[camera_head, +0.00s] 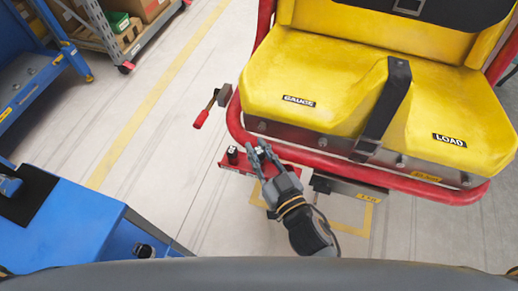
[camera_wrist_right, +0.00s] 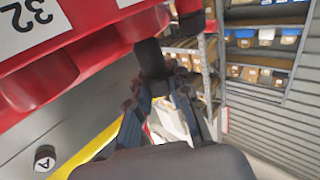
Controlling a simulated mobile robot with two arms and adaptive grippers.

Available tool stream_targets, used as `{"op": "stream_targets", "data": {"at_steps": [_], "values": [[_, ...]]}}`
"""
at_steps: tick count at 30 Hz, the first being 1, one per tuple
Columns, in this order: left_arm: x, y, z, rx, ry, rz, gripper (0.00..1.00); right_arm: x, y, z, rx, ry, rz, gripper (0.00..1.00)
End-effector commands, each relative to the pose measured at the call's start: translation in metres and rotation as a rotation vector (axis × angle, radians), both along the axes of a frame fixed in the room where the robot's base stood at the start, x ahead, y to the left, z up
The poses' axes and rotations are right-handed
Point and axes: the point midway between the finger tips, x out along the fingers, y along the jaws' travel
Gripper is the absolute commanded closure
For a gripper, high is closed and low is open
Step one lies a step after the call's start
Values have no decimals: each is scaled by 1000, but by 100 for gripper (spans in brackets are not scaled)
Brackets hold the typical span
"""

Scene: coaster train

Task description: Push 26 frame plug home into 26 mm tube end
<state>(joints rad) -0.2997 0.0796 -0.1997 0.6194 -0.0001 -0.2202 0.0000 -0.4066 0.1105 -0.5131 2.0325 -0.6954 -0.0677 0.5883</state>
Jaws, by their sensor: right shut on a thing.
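My right gripper (camera_head: 258,149) is at the front of the yellow seat car, over a small red ledge (camera_head: 231,166) below its red rail. Its fingers are shut on a small dark piece with a pale top, which I take to be the frame plug (camera_head: 260,150). In the right wrist view the plug (camera_wrist_right: 150,57) shows as a dark block between the fingertips, close against a red part. I cannot make out the 26 mm tube end or tell how deep the plug sits. My left gripper is not in view.
The yellow seat (camera_head: 300,90) and red rail (camera_head: 400,180) fill the right. A black cylinder (camera_head: 232,155) stands beside the gripper. A red-handled lever (camera_head: 207,108) juts out left. A blue cart (camera_head: 70,225) stands at lower left. Floor between is clear. A "32" label (camera_wrist_right: 28,25) shows on red.

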Motion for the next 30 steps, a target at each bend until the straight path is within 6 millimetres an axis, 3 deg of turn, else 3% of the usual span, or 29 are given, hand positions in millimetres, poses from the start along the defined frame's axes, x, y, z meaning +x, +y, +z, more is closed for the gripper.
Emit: {"op": "stream_targets", "data": {"at_steps": [30], "values": [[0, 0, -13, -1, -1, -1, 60, 0, 0, -18, 0, 0, 0, 100]]}}
